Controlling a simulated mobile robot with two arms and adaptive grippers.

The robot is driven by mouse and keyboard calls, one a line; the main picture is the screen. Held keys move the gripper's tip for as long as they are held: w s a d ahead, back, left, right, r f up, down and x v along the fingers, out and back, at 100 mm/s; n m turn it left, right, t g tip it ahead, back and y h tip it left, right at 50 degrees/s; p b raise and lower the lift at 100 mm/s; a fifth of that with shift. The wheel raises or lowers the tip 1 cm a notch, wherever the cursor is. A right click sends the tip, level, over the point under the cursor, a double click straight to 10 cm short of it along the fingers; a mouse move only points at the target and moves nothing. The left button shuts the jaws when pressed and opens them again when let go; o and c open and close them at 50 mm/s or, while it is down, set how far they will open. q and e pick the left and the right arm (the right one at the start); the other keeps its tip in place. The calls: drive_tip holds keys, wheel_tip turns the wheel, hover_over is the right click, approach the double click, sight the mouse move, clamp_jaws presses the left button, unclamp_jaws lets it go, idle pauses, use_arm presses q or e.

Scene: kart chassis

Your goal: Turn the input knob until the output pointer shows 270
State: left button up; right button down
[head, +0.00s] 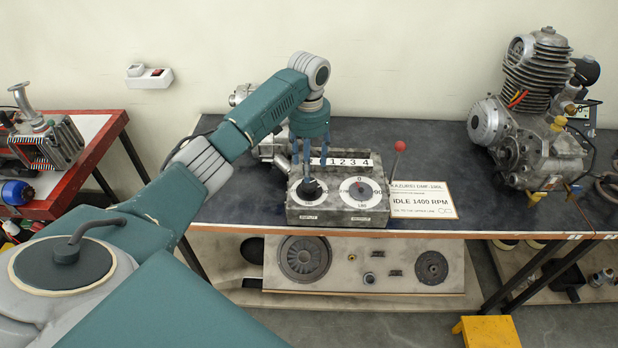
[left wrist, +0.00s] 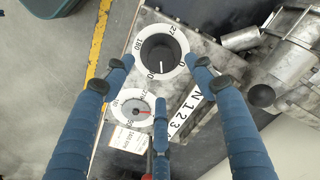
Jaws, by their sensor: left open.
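A grey metal box (head: 336,217) stands at the table's front edge with two white dials on top. The left dial carries the black input knob (head: 313,187), seen also in the left wrist view (left wrist: 158,54); its white mark points down there. The right one is the output dial (head: 363,192), also in the left wrist view (left wrist: 133,109). Its red pointer appears to lie near 0; the exact reading is too small to tell. My left gripper (head: 309,165) is open above the input knob, its blue fingers (left wrist: 160,78) spread around it in the wrist view. My right gripper is not in view.
A number strip (head: 341,162) sits behind the dials, and a red-tipped lever (head: 399,147) rises at the right. A white card (head: 423,199) lies beside the box. An engine (head: 530,120) stands further right. Dark tabletop (head: 440,150) is clear between them.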

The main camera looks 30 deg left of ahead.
sight(309, 186)
use_arm(q)
wheel_tip(309, 186, down, 7)
drive_tip(key=shift+r+p, duration=0.1)
drive_tip(key=shift+p, duration=0.35)
drive_tip(key=c, duration=1.2)
